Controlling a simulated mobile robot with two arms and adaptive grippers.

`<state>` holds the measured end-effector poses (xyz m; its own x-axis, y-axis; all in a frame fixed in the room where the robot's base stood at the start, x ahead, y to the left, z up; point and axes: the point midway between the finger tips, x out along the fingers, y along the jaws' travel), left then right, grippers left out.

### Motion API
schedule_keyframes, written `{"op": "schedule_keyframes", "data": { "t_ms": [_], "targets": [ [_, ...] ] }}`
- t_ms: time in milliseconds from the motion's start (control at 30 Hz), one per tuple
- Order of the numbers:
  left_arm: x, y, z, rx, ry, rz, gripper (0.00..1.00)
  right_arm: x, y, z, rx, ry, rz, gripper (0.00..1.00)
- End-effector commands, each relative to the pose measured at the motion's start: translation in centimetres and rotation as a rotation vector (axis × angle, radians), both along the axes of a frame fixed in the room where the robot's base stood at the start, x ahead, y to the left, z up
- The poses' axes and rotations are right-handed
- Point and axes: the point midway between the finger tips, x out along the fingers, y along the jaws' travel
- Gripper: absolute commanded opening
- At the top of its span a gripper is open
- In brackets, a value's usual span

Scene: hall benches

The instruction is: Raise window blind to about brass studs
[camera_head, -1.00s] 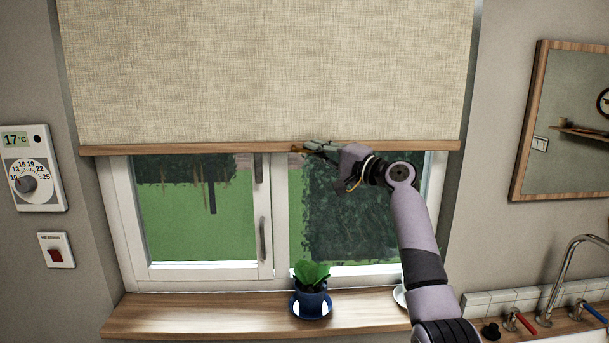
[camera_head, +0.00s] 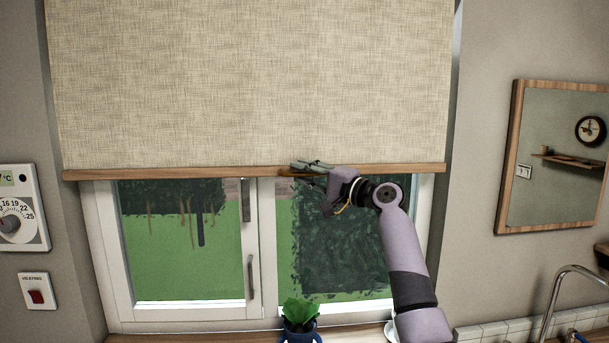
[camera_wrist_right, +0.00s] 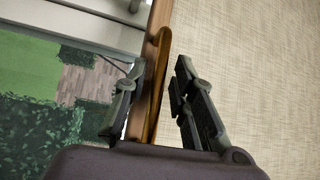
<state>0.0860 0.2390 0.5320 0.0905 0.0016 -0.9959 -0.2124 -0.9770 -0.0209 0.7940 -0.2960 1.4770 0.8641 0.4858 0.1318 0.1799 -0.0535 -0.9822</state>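The window blind (camera_head: 250,85) is beige woven cloth with a wooden bottom bar (camera_head: 170,174); it covers the upper part of the window. My right gripper (camera_head: 303,174) is at the bar, right of its middle. In the right wrist view, its two fingers (camera_wrist_right: 157,103) stand apart, on either side of the bar's slim brownish handle (camera_wrist_right: 157,75). A clear gap shows between the handle and the right-hand finger; the other finger is close to the bar, and contact cannot be told. My left gripper is out of view. No brass studs can be made out.
The white-framed window (camera_head: 262,240) shows below the blind. A potted plant (camera_head: 299,318) stands below it, at the bottom edge. A thermostat (camera_head: 18,208) and heating switch (camera_head: 37,291) are on the left wall. A mirror (camera_head: 557,150) hangs at the right, above a tap (camera_head: 556,295).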

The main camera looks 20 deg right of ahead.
Motion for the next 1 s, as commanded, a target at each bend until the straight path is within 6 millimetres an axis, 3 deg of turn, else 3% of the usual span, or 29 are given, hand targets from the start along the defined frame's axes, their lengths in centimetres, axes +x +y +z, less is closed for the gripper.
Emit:
{"op": "schedule_keyframes", "data": {
  "t_ms": [467,1000],
  "targets": [
    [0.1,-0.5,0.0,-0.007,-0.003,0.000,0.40,-0.7,-0.4,-0.3,-0.001,0.002,0.001,0.29],
    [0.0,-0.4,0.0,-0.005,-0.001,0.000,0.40,-9.2,-5.2,-1.6,-0.001,0.003,0.000,0.29]
  ]
}}
